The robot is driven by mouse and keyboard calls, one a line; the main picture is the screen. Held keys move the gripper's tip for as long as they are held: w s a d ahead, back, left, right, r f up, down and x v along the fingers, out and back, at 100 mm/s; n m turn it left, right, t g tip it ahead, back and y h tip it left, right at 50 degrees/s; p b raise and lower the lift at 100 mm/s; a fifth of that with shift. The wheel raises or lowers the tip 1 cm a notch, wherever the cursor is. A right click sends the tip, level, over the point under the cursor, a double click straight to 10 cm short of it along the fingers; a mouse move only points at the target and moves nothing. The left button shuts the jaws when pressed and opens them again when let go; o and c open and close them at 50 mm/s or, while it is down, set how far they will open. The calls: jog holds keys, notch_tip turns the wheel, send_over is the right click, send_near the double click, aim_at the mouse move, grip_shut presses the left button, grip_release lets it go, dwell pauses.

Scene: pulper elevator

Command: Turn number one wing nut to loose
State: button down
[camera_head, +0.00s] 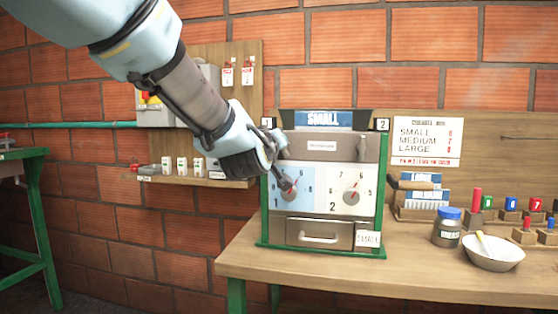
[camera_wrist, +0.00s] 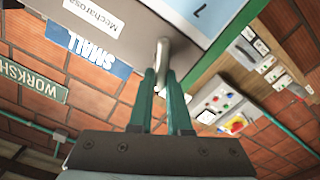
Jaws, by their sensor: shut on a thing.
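The machine (camera_head: 323,146) is a grey box in a green frame, with a blue SMALL sign on top. A number 1 tag (camera_head: 267,122) is at its upper left and a number 2 tag (camera_head: 382,125) at its upper right. My gripper (camera_head: 277,147) is at the machine's upper left front, below the number 1 tag. In the wrist view my gripper's teal fingers (camera_wrist: 161,82) are shut on a grey upright piece, the number one wing nut (camera_wrist: 163,52). My gripper hides it in the head view. The number two wing nut (camera_head: 361,148) stands upright at the right.
Below are a blue left dial (camera_head: 305,185), partly behind my gripper, a white right dial (camera_head: 352,195) and a drawer (camera_head: 318,236). A jar (camera_head: 447,230) and a white bowl (camera_head: 493,255) stand to the right. A small shelf (camera_head: 190,179) is at the left.

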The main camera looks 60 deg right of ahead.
jog(key=shift+w+f+n+b, duration=0.1)
jog(key=shift+f+n+b, duration=0.25)
jog(key=shift+n+b, duration=1.8)
jog(key=shift+f+n+b, duration=0.3)
jog(key=shift+n+b, duration=1.5)
jog(key=shift+b, duration=0.7)
jog(key=shift+w+f+n+b, duration=0.1)
jog(key=shift+f+n+b, duration=0.25)
jog(key=shift+n+b, duration=1.8)
jog(key=shift+s, duration=0.1)
jog(key=shift+r, duration=0.1)
jog(key=c, duration=1)
grip_release()
jog(key=shift+o, duration=0.7)
jog(key=shift+a+r, duration=0.1)
jog(key=shift+r, duration=0.05)
jog(key=b+v, duration=0.2)
jog(key=v, duration=0.8)
jog(key=shift+a, duration=0.35)
